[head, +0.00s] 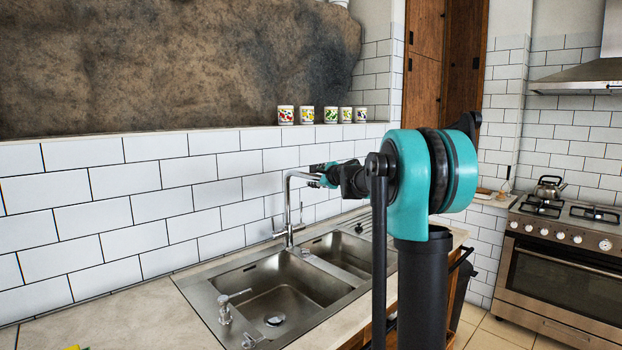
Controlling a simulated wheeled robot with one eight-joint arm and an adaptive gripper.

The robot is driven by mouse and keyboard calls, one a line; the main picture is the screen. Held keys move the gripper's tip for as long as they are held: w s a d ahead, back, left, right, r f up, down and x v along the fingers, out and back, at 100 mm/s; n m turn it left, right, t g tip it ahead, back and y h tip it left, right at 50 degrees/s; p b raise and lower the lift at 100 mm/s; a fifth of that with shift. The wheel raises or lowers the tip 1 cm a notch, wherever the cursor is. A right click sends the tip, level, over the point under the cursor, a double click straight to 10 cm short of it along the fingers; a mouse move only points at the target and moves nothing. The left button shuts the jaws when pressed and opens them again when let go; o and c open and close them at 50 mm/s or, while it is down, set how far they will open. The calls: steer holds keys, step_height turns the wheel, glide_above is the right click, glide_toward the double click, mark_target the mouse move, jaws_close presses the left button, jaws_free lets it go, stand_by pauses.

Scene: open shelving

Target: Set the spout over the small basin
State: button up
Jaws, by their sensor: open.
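The chrome tap (289,212) stands at the back of a steel double sink. Its spout (302,175) bends over at the top and reaches toward the right. The near left basin (270,285) looks larger. The small basin (345,252) lies beyond it to the right, partly hidden by my arm. My gripper (318,176) is open, at the outer end of the spout. The fingers are small in view and partly overlap the spout, so I cannot tell whether they touch it.
A white tiled wall (150,200) runs close behind the sink, with several patterned cups (307,115) on its ledge. A small dispenser (226,306) stands at the sink's left front. A stove (565,255) with a kettle (549,187) is at far right.

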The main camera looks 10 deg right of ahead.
mark_target(311, 176)
steer(key=shift+x, duration=1.8)
steer(key=shift+c, duration=0.3)
jaws_close()
